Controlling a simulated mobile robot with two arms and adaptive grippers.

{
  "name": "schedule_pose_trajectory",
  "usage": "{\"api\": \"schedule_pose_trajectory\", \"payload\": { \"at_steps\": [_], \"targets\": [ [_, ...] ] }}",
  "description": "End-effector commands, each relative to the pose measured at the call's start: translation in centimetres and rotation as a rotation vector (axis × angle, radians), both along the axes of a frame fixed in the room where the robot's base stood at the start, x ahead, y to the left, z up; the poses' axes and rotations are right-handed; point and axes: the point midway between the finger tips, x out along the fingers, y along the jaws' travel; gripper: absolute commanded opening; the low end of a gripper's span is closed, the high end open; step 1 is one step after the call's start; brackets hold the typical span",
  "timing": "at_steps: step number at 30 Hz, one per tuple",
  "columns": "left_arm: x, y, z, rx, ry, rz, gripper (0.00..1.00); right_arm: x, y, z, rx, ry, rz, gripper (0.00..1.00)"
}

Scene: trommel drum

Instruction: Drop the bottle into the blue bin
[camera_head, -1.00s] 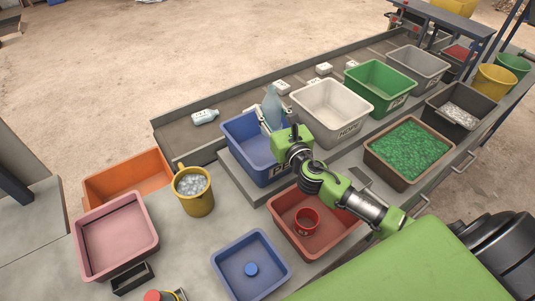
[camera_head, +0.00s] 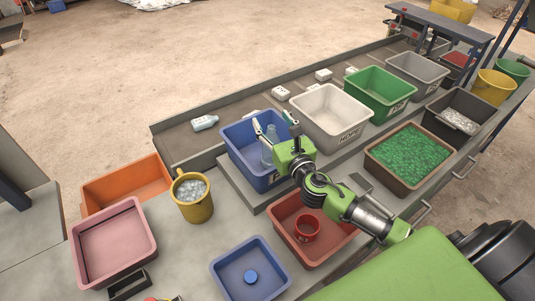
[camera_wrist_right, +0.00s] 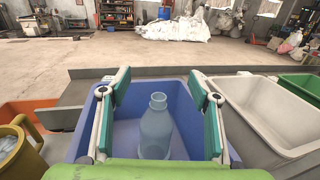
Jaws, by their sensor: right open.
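A translucent pale blue bottle (camera_head: 268,150) is inside the blue bin (camera_head: 238,160), lower than the bin's rim. In the right wrist view the bottle (camera_wrist_right: 156,132) stands roughly upright between my spread fingers, with a gap on each side. My right gripper (camera_head: 273,122) is open over the blue bin, and its teal-padded fingers also show in the wrist view (camera_wrist_right: 160,92). My left gripper is not in view.
A white bin (camera_head: 330,116) stands right of the blue bin, with a green bin (camera_head: 380,92) beyond. Another bottle (camera_head: 204,122) lies on the conveyor behind. A yellow jug (camera_head: 192,205) and a red tray (camera_head: 284,222) with a red cup are in front.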

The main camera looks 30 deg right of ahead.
Motion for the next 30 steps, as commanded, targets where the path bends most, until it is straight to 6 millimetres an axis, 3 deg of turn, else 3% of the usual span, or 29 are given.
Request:
{"api": "schedule_pose_trajectory", "payload": {
  "at_steps": [9,15,21,30],
  "targets": [
    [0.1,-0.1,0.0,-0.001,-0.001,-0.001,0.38,-6.5,0.5,-0.1,0.001,0.004,0.001,0.57],
    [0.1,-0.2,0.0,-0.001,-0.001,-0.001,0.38,-9.3,0.7,-0.1,0.002,0.002,-0.001,0.57],
    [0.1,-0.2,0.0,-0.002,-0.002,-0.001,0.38,-10.4,0.8,0.0,0.001,0.000,-0.001,0.57],
    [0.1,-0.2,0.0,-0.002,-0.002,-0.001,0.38,-10.5,0.8,0.1,0.001,-0.001,-0.001,0.57]
  ]
}}
